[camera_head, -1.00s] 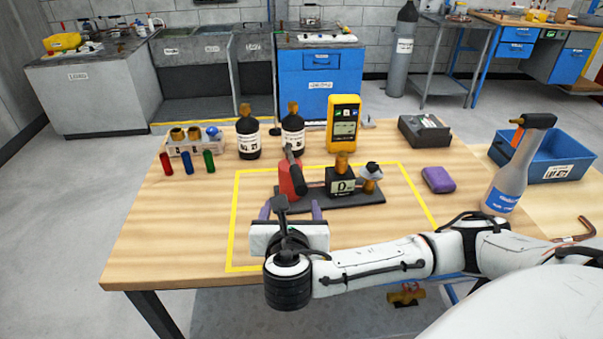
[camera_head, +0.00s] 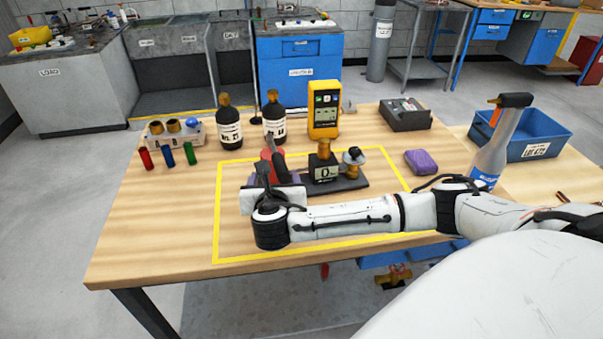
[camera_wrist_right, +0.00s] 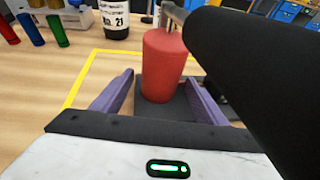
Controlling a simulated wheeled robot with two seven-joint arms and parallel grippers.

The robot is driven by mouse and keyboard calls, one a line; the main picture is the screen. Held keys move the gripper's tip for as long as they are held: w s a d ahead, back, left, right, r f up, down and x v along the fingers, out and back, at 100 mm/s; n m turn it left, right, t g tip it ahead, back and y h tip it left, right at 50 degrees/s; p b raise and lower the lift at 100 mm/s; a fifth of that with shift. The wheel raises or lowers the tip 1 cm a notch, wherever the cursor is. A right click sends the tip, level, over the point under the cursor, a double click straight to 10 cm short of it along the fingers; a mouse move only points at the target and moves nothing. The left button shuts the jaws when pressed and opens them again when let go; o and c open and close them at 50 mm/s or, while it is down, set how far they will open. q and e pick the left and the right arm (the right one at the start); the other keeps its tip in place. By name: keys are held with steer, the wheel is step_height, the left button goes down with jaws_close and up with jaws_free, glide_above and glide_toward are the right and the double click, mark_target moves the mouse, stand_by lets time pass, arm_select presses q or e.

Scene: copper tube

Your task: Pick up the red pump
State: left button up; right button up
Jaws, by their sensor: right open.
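The red pump (camera_wrist_right: 163,62) is a rounded red cylinder standing upright on a dark base plate. In the head view only a little of the red pump (camera_head: 265,155) shows behind my right gripper (camera_head: 272,175). In the right wrist view, the purple fingers of my right gripper (camera_wrist_right: 159,78) are spread open on either side of the pump's lower part. Gaps show between the fingers and the red body, so nothing is gripped. A black bar crosses the upper right of that view and hides part of the base. My left gripper is not in view.
A black box with a brass fitting (camera_head: 322,168) shares the base plate. Dark bottles (camera_head: 229,130) and a yellow meter (camera_head: 323,112) stand behind. A purple block (camera_head: 421,162), a spray bottle (camera_head: 490,158) and a blue bin (camera_head: 545,135) are right. The table's left front is clear.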

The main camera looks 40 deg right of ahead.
mark_target(272, 136)
steer(key=c, duration=1)
jaws_close()
steer(key=shift+w+d+r, duration=0.1)
steer(key=shift+w+r, duration=0.1)
steer(key=shift+r, duration=0.15)
steer(key=shift+r+p, duration=0.3)
steer(key=shift+r, duration=4.75)
steer(key=shift+r+p, duration=0.1)
steer(key=shift+p, duration=0.45)
steer(key=shift+s, duration=0.1)
